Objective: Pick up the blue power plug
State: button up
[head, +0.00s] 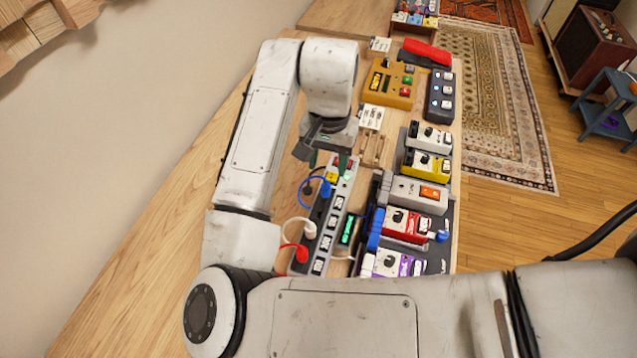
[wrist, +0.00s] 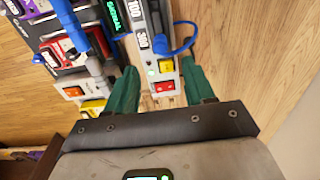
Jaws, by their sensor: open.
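The blue power plug (head: 325,188) sits in the far part of a grey power strip (head: 318,245), with a blue cord looping to its left. In the wrist view the blue plug (wrist: 160,43) is at the top centre, just beyond the fingertips. My gripper (head: 328,165) hangs over the far end of the strip, near the plug. Its green fingers (wrist: 159,66) are open, with the strip's red and yellow switches showing between them. Nothing is held. The height of the fingertips above the strip is hard to tell.
A white plug (head: 309,229) and a red plug (head: 301,254) sit nearer on the strip. To the right is a pedalboard with red (head: 407,224), grey (head: 418,194) and yellow (head: 427,165) pedals. An amber box (head: 390,83) lies farther back. Bare wood is at the left (head: 150,235).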

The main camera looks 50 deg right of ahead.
aim_at(325, 185)
notch_tip(325, 185, down, 3)
jog(key=shift+f, duration=0.2)
jog(key=shift+s+a+f+p, duration=0.1)
jog(key=shift+a+f+p, duration=0.15)
jog(key=shift+f, duration=1.15)
jog(key=shift+a+f+p, duration=0.1)
jog(key=shift+f+p, duration=0.2)
jog(key=shift+f, duration=1.05)
grip_shut()
